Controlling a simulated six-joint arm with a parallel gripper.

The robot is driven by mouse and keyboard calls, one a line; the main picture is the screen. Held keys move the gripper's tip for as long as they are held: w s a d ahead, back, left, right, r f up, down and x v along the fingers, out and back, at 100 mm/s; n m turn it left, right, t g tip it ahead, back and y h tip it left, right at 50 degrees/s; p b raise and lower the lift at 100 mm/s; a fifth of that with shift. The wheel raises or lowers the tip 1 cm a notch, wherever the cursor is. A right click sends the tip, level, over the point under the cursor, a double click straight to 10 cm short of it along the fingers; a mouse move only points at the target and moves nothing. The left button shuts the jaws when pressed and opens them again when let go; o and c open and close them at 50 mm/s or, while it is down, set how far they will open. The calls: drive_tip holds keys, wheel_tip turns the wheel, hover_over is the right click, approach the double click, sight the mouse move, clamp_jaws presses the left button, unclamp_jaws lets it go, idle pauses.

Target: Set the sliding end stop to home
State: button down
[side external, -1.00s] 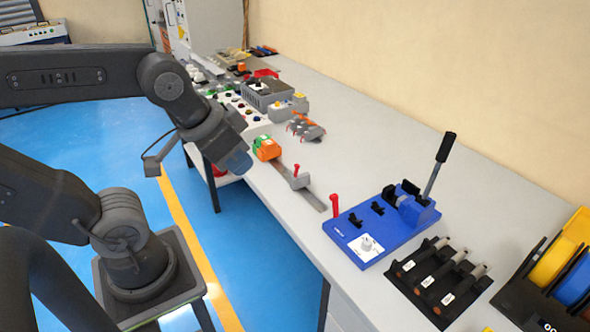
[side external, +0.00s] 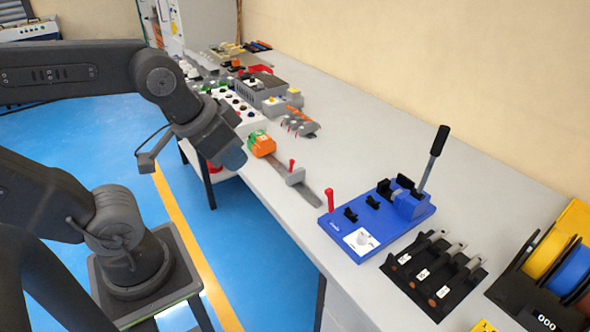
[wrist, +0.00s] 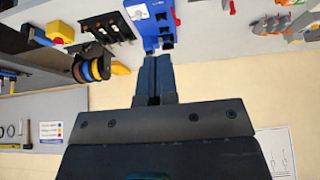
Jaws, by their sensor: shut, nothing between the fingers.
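The sliding end stop looks to be the small grey block (side external: 295,176) with a red knob, sitting on a flat grey rail (side external: 310,195) along the bench's front edge. In the side view it stands between the orange and green part (side external: 262,144) and the blue bender base (side external: 375,218). My gripper (side external: 234,160) is left of the stop, in front of the bench edge and apart from it. In the wrist view my gripper (wrist: 154,75) has its fingers together and empty. The blue bender (wrist: 150,22) shows beyond the fingertips there; the stop is too small there to tell clearly.
A red lever (side external: 330,200) stands at the blue base's left corner, and a black-handled lever (side external: 434,158) rises at its back. A black tray (side external: 432,272) and coloured reels (side external: 562,255) lie to the right. Grey boxes (side external: 265,90) stand farther back.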

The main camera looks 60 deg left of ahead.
drive_tip(key=c, duration=1.7)
unclamp_jaws()
drive_tip(key=shift+o, duration=0.5)
drive_tip(key=shift+w+a+r, duration=0.1)
drive_tip(key=shift+w+r, duration=0.15)
drive_tip(key=shift+w, duration=0.1)
drive_tip(key=o, duration=0.6)
drive_tip(key=w+a+r+g, duration=0.1)
drive_tip(key=w, duration=0.2)
drive_tip(key=w+a+r, duration=0.1)
drive_tip(key=w, duration=0.2)
drive_tip(key=w+a+r+g, duration=0.1)
drive_tip(key=w, duration=0.2)
drive_tip(key=shift+w+r+g+y, duration=0.15)
drive_tip(key=shift+r+g+y, duration=0.05)
drive_tip(key=shift+g+y, duration=0.1)
drive_tip(key=shift+c, duration=0.2)
drive_tip(key=g, duration=0.8)
hover_over(299, 170)
drive_tip(key=w, duration=0.5)
wheel_tip(299, 170, down, 19)
drive_tip(key=shift+t, duration=0.3)
drive_tip(key=x, duration=1.3)
drive_tip(key=shift+d+f, duration=0.3)
drive_tip(key=shift+f, duration=0.1)
drive_tip(key=shift+c, duration=0.2)
clamp_jaws()
